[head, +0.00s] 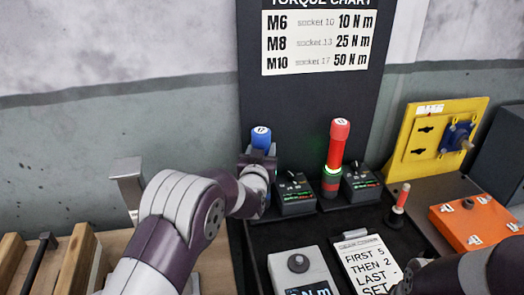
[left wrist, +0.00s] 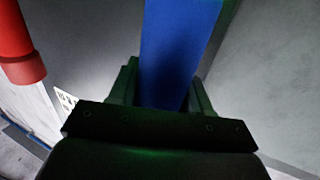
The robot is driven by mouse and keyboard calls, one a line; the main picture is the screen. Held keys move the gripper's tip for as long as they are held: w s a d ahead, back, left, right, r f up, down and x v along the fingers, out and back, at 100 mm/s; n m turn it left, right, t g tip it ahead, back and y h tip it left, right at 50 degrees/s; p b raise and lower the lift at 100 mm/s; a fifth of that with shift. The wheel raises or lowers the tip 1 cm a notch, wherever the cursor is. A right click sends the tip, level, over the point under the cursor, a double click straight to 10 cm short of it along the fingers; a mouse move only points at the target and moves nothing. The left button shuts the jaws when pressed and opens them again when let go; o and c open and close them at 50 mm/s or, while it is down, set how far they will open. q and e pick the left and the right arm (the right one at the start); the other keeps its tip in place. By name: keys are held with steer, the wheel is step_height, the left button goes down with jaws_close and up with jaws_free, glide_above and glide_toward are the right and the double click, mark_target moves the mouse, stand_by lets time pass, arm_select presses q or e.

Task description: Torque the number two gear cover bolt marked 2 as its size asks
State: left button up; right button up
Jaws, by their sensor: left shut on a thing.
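A blue-topped tool (head: 261,138) with a label that seems to read 17 stands upright at the back. My left gripper (head: 258,160) is shut on it; the blue shaft (left wrist: 178,50) runs between the fingers in the left wrist view. A red tool (head: 337,145) labelled 13, with a lit green ring, stands upright to its right; part of it shows in the left wrist view (left wrist: 20,50). The orange gear cover (head: 485,222) with several bolts lies at the right; their numbers are too small to read. My right arm enters at lower right, its fingers not showing.
A torque chart (head: 318,42) lists M6, M8 and M10. Two dark units (head: 296,193) with lit displays stand beside the tools. A grey meter (head: 300,268) and an order card (head: 367,262) lie in front. A yellow panel (head: 413,150) stands right; wooden slats lie left.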

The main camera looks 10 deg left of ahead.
arm_select(q)
steer(key=o, duration=1.3)
steer(key=shift+s+f, duration=0.1)
steer(key=shift+f, duration=0.05)
steer(key=s+a+f+g+p, duration=0.1)
steer(key=s+g, duration=0.4)
steer(key=s, duration=0.7)
steer(key=s+a+f+g+p, duration=0.2)
steer(key=s+g, duration=0.4)
steer(key=s, duration=0.6)
steer(key=s+a+f+g+p, duration=0.2)
steer(key=s+g, duration=0.3)
steer(key=s, duration=0.7)
steer(key=shift+s+f+m+g+h+p, duration=0.3)
steer(key=shift+f+p, duration=0.2)
steer(key=shift+p, duration=0.1)
